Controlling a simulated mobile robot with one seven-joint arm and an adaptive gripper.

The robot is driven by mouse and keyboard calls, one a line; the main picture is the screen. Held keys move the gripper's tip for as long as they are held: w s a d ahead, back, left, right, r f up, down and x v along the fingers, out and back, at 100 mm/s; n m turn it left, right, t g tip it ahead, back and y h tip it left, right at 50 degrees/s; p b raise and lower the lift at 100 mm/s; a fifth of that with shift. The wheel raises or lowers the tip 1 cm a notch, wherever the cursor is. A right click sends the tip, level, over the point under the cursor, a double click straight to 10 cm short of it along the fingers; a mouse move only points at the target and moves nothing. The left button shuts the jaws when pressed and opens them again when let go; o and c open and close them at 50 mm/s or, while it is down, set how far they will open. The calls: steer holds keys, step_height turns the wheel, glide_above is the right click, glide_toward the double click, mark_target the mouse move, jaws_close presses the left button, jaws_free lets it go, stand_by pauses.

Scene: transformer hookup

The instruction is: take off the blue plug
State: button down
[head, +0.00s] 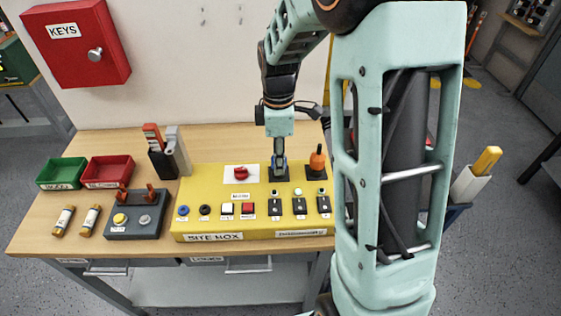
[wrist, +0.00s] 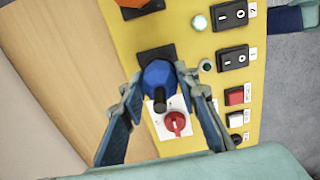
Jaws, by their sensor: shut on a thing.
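The blue plug (wrist: 158,72) is between the two fingers of my gripper (wrist: 159,76) in the wrist view. The fingers are shut on it from both sides. In the head view my gripper (head: 279,163) points down over a dark socket plate (head: 279,176) at the back of the yellow site box (head: 188,213). Only a little blue shows there between the fingers. The dark plate also shows beside the plug in the wrist view (wrist: 153,50). I cannot tell whether the plug is seated in it or just clear of it.
An orange plug (head: 317,160) stands upright just right of my gripper. A red rotary switch (head: 241,172) on a white plate is to the left. Switches and buttons line the box front. A grey stand (head: 179,150), red tray (head: 107,171) and green tray (head: 62,173) are further left.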

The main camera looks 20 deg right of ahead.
steer(key=shift+r, duration=0.4)
steer(key=shift+r+p, duration=0.3)
steer(key=shift+p, duration=0.1)
steer(key=shift+r+p, duration=0.8)
steer(key=shift+r, duration=0.25)
steer(key=shift+r+p, duration=1.9)
steer(key=shift+r, duration=0.6)
